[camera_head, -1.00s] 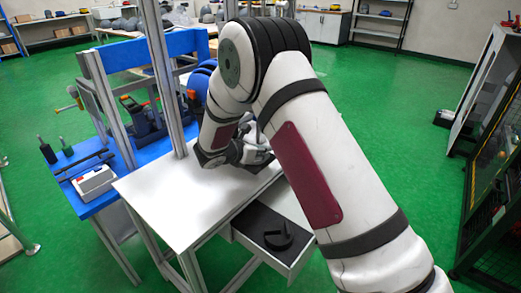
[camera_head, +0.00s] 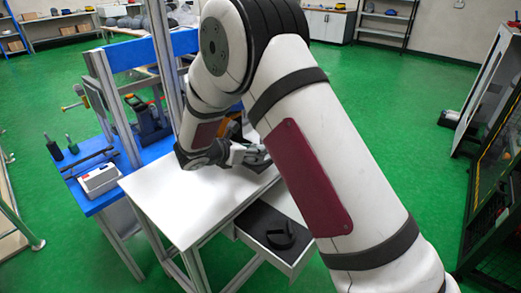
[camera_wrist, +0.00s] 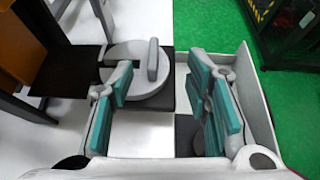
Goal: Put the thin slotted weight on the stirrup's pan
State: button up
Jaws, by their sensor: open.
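My gripper (camera_wrist: 163,95) is open in the wrist view, with teal pads wide apart and nothing held between them. A grey round disc (camera_wrist: 140,88) with a raised grey bar (camera_wrist: 153,60) lies on a dark square at the table edge. The left finger overlaps part of the disc; I cannot tell whether they touch. I cannot tell for sure whether this disc is the thin slotted weight. A flat dark plate (camera_wrist: 70,72) is left of it, beside an orange-brown part (camera_wrist: 28,43); I cannot tell if this is the stirrup's pan. In the head view my gripper (camera_head: 262,156) is low over the white table's far side.
The white table (camera_head: 185,205) has clear space at its front. An open drawer (camera_head: 300,262) with a dark curved piece (camera_head: 280,235) juts out at right. Metal uprights (camera_head: 163,70) and a blue bench (camera_head: 92,203) stand at left.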

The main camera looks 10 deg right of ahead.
jog(key=shift+v, duration=2.3)
jog(key=s+d+r+m+g+y, duration=0.1)
jog(key=s+d+r+m+g, duration=0.1)
jog(key=s+d+r+m, duration=0.4)
jog(key=s+d+r+m+g+y, duration=0.1)
jog(key=s+d+r+m+g, duration=0.2)
jog(key=s, duration=0.6)
jog(key=s+d+r+m+g, duration=0.1)
jog(key=s+d+r+m, duration=0.4)
jog(key=s+r, duration=0.2)
jog(key=s+a+m+y, duration=0.2)
jog(key=s+m+y, duration=0.2)
jog(key=s, duration=0.7)
jog(key=s+a+m+y, duration=0.3)
jog(key=s+m, duration=0.4)
jog(key=s, duration=0.4)
jog(key=shift+a+f+m+y, duration=0.2)
jog(key=shift+f+m+y, duration=0.15)
jog(key=shift+y, duration=0.25)
jog(key=shift+r+p, duration=0.15)
jog(key=shift+p, duration=0.15)
notch_tip(320, 180, up, 12)
jog(key=t+p, duration=0.2)
jog(key=p, duration=0.9)
jog(key=shift+d+r+t, duration=0.2)
jog(key=shift+r+t, duration=0.05)
jog(key=shift+t, duration=0.15)
